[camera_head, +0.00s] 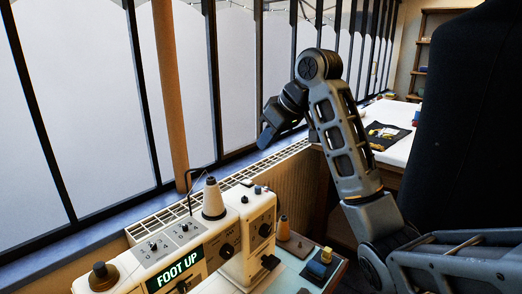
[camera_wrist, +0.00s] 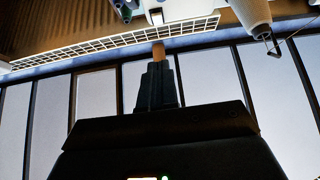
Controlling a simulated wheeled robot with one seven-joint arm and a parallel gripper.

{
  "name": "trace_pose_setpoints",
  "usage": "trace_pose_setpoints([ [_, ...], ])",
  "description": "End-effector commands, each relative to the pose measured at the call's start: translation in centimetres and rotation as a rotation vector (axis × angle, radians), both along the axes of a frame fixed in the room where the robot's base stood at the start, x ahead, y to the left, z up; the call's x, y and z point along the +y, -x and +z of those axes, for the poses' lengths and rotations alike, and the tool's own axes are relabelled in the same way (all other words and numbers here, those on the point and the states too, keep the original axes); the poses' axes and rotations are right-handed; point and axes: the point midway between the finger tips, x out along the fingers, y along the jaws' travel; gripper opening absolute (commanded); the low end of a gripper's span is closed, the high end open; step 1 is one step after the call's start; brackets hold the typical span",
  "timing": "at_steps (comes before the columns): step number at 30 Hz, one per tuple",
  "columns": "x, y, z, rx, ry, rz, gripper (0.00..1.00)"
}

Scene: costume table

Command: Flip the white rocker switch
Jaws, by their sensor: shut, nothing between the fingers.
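A cream sewing machine (camera_head: 232,240) with a lit "FOOT UP" display (camera_head: 180,269) stands at the lower left in the head view. Two light control plates, one nearer (camera_head: 153,248) and one farther (camera_head: 185,231), sit on its top and carry small controls. I cannot tell any white rocker switch for sure at this size. My gripper (camera_head: 265,137) is shut and empty, high above and behind the machine, near the window. In the wrist view my gripper's closed dark fingers (camera_wrist: 158,68) point toward the window ledge, apart from the machine at the top edge.
A thread cone (camera_head: 213,199) stands upright on the machine with a thin wire guide beside it. A white grille (camera_head: 272,163) runs along the window ledge. Blue and yellow blocks (camera_head: 319,266) lie on the right of the machine's table. A white table (camera_head: 395,113) stands farther back.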

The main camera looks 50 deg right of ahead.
Motion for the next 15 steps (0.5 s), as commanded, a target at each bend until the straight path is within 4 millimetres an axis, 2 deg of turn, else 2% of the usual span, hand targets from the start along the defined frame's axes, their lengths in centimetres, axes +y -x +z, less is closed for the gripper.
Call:
trace_pose_setpoints([
  [1,0.2,-0.5,-1.1,0.003,-0.003,0.001,0.00],
  [12,0.2,-4.7,-6.6,0.002,-0.002,-0.001,0.00],
  [15,0.1,-4.4,-8.1,0.002,-0.002,-0.003,0.00],
])
